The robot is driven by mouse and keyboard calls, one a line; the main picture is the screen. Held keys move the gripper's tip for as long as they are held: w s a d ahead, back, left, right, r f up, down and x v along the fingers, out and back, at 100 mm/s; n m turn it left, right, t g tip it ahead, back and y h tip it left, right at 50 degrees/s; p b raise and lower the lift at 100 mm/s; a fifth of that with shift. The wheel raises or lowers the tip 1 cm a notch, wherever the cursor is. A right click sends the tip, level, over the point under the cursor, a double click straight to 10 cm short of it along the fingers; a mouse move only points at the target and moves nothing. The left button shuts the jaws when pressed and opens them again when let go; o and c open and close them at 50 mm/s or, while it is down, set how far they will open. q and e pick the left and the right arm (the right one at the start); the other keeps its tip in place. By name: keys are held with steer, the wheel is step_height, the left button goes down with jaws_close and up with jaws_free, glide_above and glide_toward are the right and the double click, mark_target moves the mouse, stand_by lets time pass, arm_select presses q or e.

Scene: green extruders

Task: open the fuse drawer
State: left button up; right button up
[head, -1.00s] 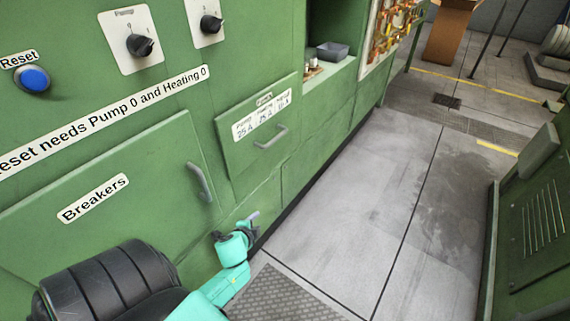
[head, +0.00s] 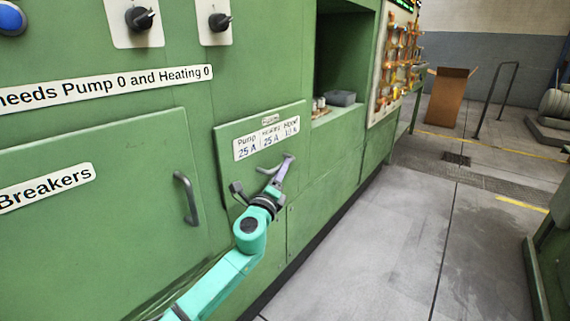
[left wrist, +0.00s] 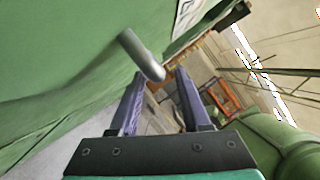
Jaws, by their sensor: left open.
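The fuse drawer (head: 225,142) is a green front panel in the green machine, with a white label reading Pump 25 A and more ratings. It looks shut. Its grey bar handle (head: 268,170) is partly hidden by my left gripper (head: 263,175), which is open in front of it. In the left wrist view, the handle (left wrist: 140,54) reaches from the panel to the gap between the open fingertips of my left gripper (left wrist: 159,77). I cannot tell whether the fingers touch it. My right gripper is not in view.
The Breakers door (head: 95,150) with its grey handle (head: 186,198) is to the left. Rotary knobs (head: 140,19) and a blue button (head: 10,18) sit above. A niche with a grey tray (head: 341,98) is to the right. The floor (head: 380,240) in front is clear.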

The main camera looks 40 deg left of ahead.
arm_select(q)
steer(key=x, duration=0.3)
steer(key=shift+w+a, duration=0.1)
steer(key=shift+w, duration=0.2)
steer(key=shift+c, duration=0.4)
jaws_close()
stand_by(0.8)
